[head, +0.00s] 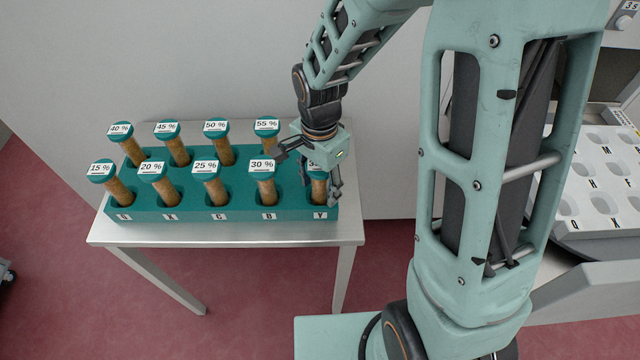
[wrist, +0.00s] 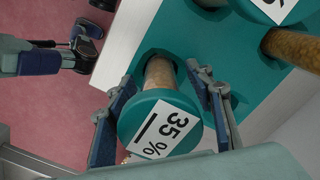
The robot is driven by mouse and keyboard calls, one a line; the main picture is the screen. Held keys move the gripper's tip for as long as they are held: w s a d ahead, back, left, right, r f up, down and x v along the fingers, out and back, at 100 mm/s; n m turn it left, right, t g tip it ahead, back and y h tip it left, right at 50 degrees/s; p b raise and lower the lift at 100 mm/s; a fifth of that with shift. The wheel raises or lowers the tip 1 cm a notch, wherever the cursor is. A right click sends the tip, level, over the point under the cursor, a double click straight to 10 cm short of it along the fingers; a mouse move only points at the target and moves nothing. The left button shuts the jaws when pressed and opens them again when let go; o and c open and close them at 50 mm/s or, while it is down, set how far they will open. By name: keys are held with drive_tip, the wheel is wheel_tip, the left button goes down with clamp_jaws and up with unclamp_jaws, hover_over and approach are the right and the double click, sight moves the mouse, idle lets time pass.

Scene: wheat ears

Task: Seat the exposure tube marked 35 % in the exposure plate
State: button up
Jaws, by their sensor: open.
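The exposure tube marked 35 % (wrist: 160,125) has a teal cap and a tan body. It stands in the front right hole of the teal rack, over the letter Y; in the head view its cap (head: 318,171) is mostly hidden by my gripper.
The teal rack (head: 185,213) holds several other capped tubes in two rows, with the 30 % tube (head: 263,168) just left of my gripper. The rack stands on a small white table (head: 225,235) against a grey wall. Red floor shows between this table and the plate's station.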

drive_tip(key=c, duration=1.3)
drive_tip(key=shift+r, duration=0.2)
